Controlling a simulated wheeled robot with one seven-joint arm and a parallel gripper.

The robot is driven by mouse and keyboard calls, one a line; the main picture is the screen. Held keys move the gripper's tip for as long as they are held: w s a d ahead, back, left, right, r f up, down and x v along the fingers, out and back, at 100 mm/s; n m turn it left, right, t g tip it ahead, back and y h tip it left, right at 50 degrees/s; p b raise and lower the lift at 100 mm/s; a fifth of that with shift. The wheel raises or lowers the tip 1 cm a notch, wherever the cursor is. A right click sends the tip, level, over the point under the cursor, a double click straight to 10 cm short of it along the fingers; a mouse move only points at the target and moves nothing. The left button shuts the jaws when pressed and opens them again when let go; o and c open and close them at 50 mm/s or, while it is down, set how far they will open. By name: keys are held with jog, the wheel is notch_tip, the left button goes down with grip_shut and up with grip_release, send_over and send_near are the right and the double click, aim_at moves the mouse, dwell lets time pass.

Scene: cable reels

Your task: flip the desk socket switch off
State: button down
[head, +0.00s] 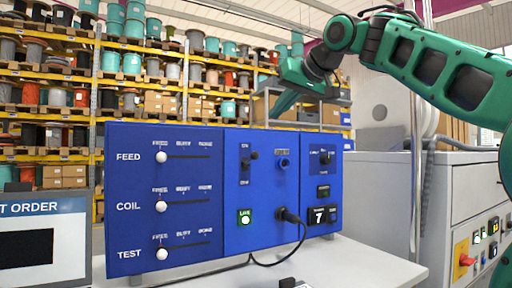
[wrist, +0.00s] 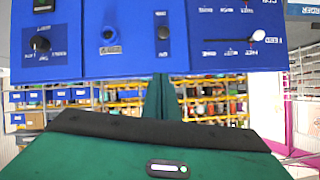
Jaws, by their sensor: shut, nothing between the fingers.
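A blue control panel (head: 213,240) stands on the white desk. Its middle section has a small black toggle switch (head: 254,156) with tiny labels above and below, too small to read surely. Below it a green lamp marked LIVE (head: 245,217) is lit, and a black plug (head: 289,215) sits in the panel with its cable trailing down. A dark and white item (head: 290,283) on the desk is cut off by the bottom edge; I cannot tell if it is the desk socket. My gripper (head: 278,112) is shut and empty, above the panel's top; its green finger shows in the wrist view (wrist: 160,97).
Three white-knobbed sliders, FEED (head: 162,157), COIL (head: 161,206) and TEST (head: 162,254), line the panel's left. A screen (head: 45,240) stands at left, a grey cabinet (head: 385,190) at right. Reel shelves (head: 140,80) are behind. The desk front right (head: 370,262) is clear.

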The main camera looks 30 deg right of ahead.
jog(key=shift+w, duration=0.1)
send_over(251, 159)
jog(key=s+d, duration=0.2)
jog(key=s, duration=0.1)
notch_tip(251, 159, down, 4)
jog(key=f, duration=0.3)
jog(key=a+f, duration=0.1)
jog(key=shift+s+f, duration=0.25)
jog(key=shift+s+f, duration=0.1)
